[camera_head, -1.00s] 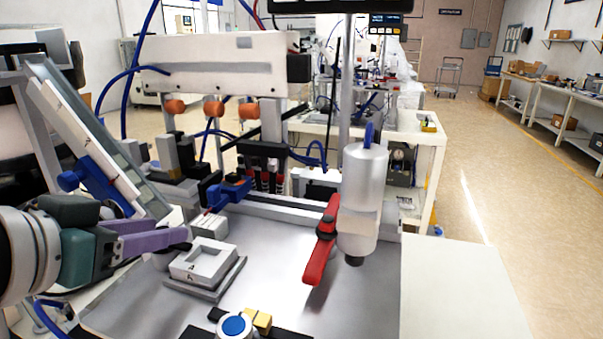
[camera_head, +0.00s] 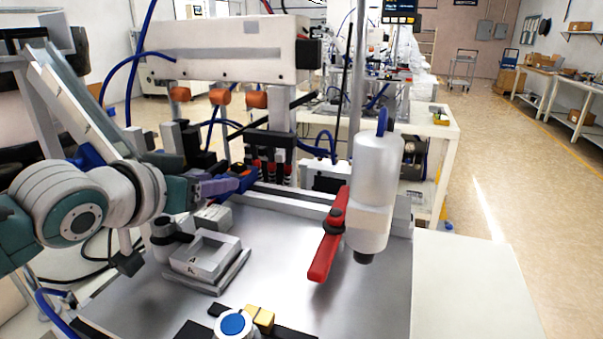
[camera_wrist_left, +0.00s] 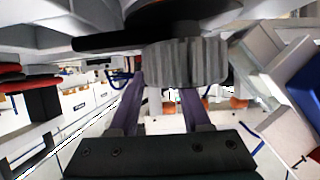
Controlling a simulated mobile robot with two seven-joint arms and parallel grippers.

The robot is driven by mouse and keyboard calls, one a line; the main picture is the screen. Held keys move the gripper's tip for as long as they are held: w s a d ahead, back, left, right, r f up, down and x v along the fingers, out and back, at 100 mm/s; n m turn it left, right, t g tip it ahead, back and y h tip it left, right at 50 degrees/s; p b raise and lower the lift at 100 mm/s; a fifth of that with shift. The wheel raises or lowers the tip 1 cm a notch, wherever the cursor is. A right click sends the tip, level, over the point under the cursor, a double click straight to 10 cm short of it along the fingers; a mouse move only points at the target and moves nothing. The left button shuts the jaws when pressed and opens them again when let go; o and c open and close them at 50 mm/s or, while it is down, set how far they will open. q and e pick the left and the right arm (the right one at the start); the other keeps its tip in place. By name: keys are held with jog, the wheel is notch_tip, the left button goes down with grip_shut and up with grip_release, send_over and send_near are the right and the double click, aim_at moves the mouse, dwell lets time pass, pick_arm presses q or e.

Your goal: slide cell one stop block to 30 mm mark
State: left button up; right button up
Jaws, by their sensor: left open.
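A small blue block (camera_head: 246,180) with an orange part on top sits at the left end of the pale rail (camera_head: 290,202) along the back of the metal plate. It looks like the stop block, but I cannot be sure. My left gripper (camera_head: 236,186) comes in from the left, its purple fingers level and their dark tips at or just in front of the blue block; contact cannot be told. In the left wrist view my left gripper (camera_wrist_left: 161,105) has its two purple fingers apart, with nothing clearly held. No scale or 30 mm mark is readable. My right gripper is not in view.
A white square tray (camera_head: 205,258) lies on the metal plate below my left gripper. A white cylinder (camera_head: 372,180) with a red lever (camera_head: 328,245) stands to the right. A blue button (camera_head: 233,324) is at the front. The plate's middle is clear.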

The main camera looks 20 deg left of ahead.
pick_arm(q)
grip_shut()
dwell(0.3)
dwell(1.1)
